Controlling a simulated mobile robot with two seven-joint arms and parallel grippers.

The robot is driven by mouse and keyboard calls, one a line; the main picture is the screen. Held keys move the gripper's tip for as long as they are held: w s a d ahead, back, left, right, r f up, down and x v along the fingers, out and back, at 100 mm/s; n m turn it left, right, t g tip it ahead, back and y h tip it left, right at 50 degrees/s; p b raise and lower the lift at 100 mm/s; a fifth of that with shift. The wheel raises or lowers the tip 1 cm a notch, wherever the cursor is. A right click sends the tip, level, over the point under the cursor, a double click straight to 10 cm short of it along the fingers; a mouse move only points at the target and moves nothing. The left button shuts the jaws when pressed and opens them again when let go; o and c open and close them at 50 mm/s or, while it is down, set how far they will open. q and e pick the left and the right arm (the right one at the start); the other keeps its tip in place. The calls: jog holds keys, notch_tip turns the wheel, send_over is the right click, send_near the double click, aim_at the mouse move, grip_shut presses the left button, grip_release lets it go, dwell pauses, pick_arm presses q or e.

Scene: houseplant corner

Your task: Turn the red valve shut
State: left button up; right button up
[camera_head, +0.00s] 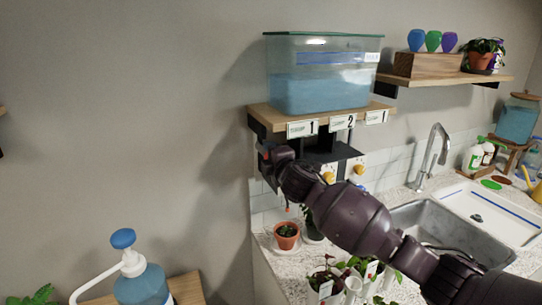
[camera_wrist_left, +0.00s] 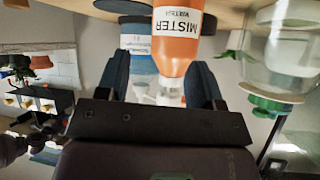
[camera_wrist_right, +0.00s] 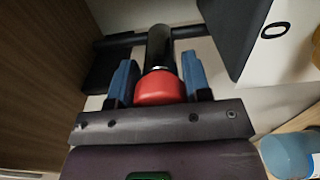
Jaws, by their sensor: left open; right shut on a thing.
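The red valve (camera_wrist_right: 160,88) is a round red knob on a dark stem in the right wrist view. My right gripper (camera_wrist_right: 158,80) has its blue-padded fingers on either side of it and is shut on it. In the head view my right gripper (camera_head: 270,157) is below the left end of the tank shelf, and the valve is mostly hidden by it. My left gripper (camera_wrist_left: 160,82) is open in the left wrist view, with an orange bottle labelled MISTER (camera_wrist_left: 182,40) beyond its fingers. It is outside the head view.
A water tank (camera_head: 320,85) stands on a wooden shelf (camera_head: 260,117) with numbered cards. A potted plant (camera_head: 286,236) and sink (camera_head: 440,222) are below. A blue pump bottle (camera_head: 142,284) stands lower left; the wall between is clear.

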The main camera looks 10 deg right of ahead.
jog(key=o, duration=0.9)
pick_arm(q)
jog(key=shift+w+f+b, duration=0.25)
jog(key=shift+w+b, duration=0.1)
jog(key=shift+b, duration=0.4)
pick_arm(e)
jog(key=s+d, duration=0.2)
jog(key=s, duration=0.8)
jog(key=shift+s, duration=0.3)
pick_arm(q)
jog(key=shift+f, duration=0.1)
